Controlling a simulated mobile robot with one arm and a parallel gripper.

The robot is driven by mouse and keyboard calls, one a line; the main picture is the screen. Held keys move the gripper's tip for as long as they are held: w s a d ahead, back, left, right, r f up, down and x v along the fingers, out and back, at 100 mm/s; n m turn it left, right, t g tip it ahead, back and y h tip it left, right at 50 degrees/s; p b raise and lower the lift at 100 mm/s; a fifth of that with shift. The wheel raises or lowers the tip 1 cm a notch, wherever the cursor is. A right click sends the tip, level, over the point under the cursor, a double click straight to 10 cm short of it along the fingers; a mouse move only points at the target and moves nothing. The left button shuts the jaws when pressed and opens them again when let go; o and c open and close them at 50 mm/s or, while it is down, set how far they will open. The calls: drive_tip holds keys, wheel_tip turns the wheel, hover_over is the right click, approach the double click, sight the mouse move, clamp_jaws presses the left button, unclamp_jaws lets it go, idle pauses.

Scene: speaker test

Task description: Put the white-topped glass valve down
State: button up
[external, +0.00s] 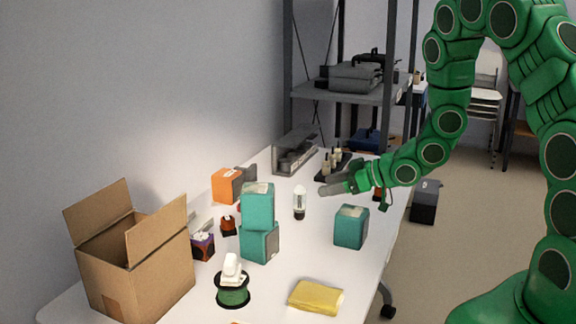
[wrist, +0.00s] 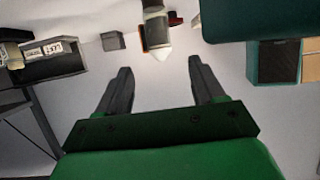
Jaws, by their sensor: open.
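The white-topped glass valve (external: 299,203) stands upright on the white table (external: 330,262), with a clear body and a dark base. In the wrist view the valve (wrist: 157,34) is at the top centre, its pale tip pointing toward my gripper. My gripper (external: 324,189) is just to the right of the valve in the external view. In the wrist view my gripper (wrist: 160,66) has its two dark fingers wide apart, with nothing between them. The valve is beyond the fingertips and appears apart from them.
Stacked teal boxes (external: 258,207) stand left of the valve, and another teal box (external: 351,227) stands to its right. A cardboard box (external: 140,268), a green spool (external: 233,292) and a yellow packet (external: 316,297) are nearer. A grey rack (external: 295,154) stands behind.

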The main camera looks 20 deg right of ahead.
drive_tip(key=shift+v, duration=1.25)
